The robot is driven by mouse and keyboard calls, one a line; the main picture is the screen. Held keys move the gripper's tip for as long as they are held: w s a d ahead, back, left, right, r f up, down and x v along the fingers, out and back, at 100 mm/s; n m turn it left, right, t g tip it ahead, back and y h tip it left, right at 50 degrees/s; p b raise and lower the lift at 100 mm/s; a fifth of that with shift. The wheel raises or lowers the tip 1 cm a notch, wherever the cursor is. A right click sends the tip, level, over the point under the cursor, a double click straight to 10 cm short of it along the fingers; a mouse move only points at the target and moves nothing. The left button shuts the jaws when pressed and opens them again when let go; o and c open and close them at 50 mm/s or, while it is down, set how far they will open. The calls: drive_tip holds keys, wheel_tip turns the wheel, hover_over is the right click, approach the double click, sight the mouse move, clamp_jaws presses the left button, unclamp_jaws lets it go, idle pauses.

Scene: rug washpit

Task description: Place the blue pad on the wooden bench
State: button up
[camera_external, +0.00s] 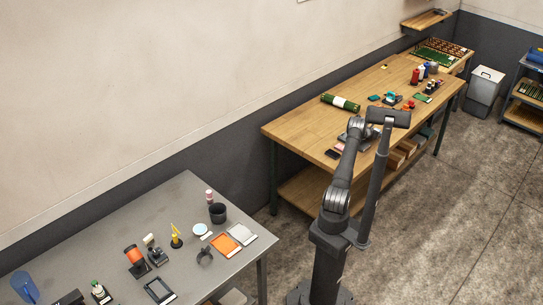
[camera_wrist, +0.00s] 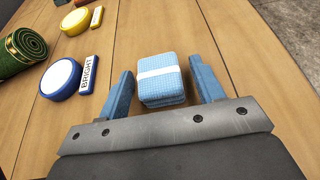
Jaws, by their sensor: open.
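The blue pad (camera_wrist: 160,80), a light-blue textured block with a white band around it, rests on the wooden bench (camera_wrist: 140,30) in the wrist view. My gripper (camera_wrist: 162,88) is open, with one blue finger on each side of the pad. Narrow gaps show between the fingers and the pad. In the external view the wooden bench (camera_external: 300,128) stands along the wall behind my arm. I cannot make out the pad or my fingers there.
Left of the pad are a blue-rimmed tin (camera_wrist: 60,78), a label reading BRIGHT (camera_wrist: 88,74), a yellow tin (camera_wrist: 76,21) and a green roll (camera_wrist: 20,52). The bench edge and concrete floor (camera_wrist: 290,25) lie at upper right. A grey table (camera_external: 150,215) stands at left.

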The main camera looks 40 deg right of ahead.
drive_tip(key=shift+r, duration=0.2)
drive_tip(key=v, duration=1.2)
drive_tip(key=shift+f, duration=0.1)
drive_tip(key=x, duration=1.2)
drive_tip(key=shift+f, duration=0.15)
drive_tip(key=shift+r, duration=0.2)
